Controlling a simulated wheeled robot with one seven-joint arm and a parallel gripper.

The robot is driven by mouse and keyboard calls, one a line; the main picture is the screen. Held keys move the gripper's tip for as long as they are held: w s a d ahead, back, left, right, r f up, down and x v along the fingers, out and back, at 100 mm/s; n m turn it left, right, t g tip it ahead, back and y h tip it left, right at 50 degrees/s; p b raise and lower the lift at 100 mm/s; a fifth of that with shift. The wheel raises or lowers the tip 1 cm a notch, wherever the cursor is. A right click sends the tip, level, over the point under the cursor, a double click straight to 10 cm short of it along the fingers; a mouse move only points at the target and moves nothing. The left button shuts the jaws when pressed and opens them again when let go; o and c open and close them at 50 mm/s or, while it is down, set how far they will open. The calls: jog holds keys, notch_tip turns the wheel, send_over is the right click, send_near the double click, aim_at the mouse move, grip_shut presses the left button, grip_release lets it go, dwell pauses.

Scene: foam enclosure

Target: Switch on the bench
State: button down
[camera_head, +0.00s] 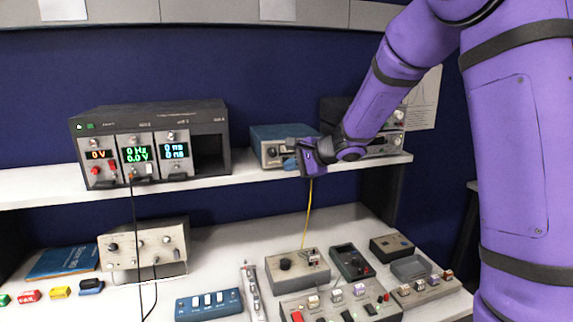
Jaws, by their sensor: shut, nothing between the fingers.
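The white bench (222,255) runs across the lower picture with electronic devices on it. On the shelf above, a dark instrument rack (150,110) shows lit displays reading "0 V" and zeros. A small blue-sided instrument box (275,135) stands on the shelf to its right. My gripper (290,165) is shut and empty in front of this box, covering part of its front. I cannot tell whether the fingertips touch it. On the bench, a blue strip with several white switches (208,303) lies at the front, and a beige instrument with knobs (143,251) stands to the left.
A grey box with a black knob (297,270) and a yellow cable (308,215) sits below my gripper. A dark handheld meter (352,262) and several button boxes crowd the right. Black cables (137,220) hang from the rack. The shelf edge (240,176) runs below my gripper.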

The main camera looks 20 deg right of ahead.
jog(key=shift+w+f, duration=0.1)
jog(key=shift+w, duration=0.45)
jog(key=shift+w, duration=0.1)
dwell(1.7)
jog(key=shift+w, duration=0.3)
jog(key=shift+w, duration=0.25)
dwell(0.6)
dwell(0.3)
jog(key=shift+s, duration=0.65)
jog(key=shift+s, duration=0.1)
jog(key=shift+s+r, duration=0.15)
jog(key=shift+s, duration=1.05)
jog(key=shift+s+r, duration=0.15)
jog(key=shift+s, duration=1.05)
jog(key=shift+r, duration=0.1)
